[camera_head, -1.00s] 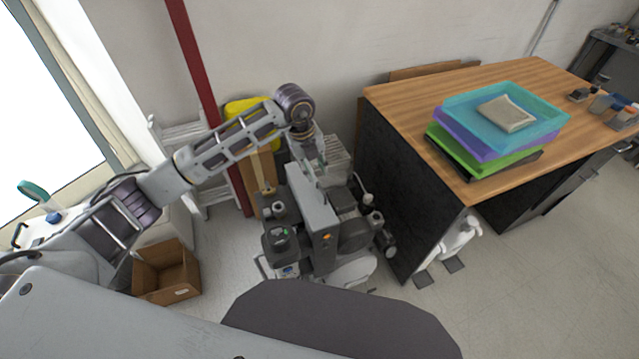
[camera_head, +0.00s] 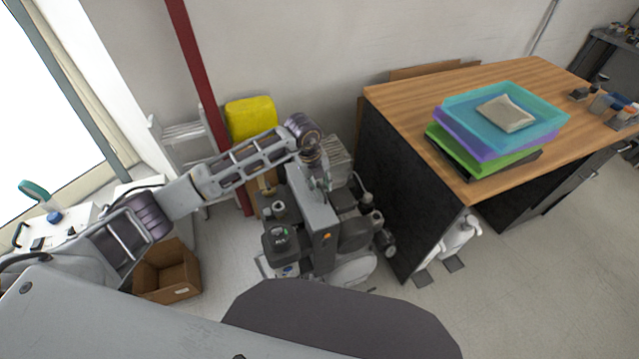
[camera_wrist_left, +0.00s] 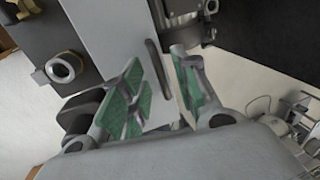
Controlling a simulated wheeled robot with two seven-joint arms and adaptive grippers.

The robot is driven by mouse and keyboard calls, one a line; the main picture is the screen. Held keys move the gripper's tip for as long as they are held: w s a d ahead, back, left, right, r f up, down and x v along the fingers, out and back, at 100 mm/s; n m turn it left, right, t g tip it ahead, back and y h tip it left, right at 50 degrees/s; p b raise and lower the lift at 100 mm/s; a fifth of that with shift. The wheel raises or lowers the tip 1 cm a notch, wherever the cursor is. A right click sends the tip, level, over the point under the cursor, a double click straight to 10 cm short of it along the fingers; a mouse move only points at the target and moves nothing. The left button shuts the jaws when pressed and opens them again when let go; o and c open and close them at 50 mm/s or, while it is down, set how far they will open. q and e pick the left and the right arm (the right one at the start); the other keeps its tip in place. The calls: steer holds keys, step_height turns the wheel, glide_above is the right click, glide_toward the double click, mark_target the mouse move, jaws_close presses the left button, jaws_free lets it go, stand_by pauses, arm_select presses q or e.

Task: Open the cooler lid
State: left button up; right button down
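A tall grey box (camera_head: 316,212) stands in the middle of the compressor machine, below my left arm. In the left wrist view its smooth grey panel (camera_wrist_left: 110,30) carries a dark upright handle (camera_wrist_left: 157,68). I take this panel to be the cooler lid; it looks closed. My left gripper (camera_head: 325,184) is at the top of the box in the head view. In the wrist view the left gripper (camera_wrist_left: 158,62) has its green-padded fingers apart, with the handle showing between their tips. I cannot tell whether they touch it. My right gripper is in neither view.
The compressor's dark tanks and fittings (camera_head: 355,232) crowd around the box. A wooden-topped bench (camera_head: 400,97) with stacked trays (camera_head: 470,130) stands to the right. An open cardboard box (camera_head: 168,272) is at lower left. A yellow object (camera_head: 250,118) and a red pole (camera_head: 200,75) are behind.

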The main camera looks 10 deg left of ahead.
arm_select(q)
steer(key=shift+c, duration=0.3)
jaws_close()
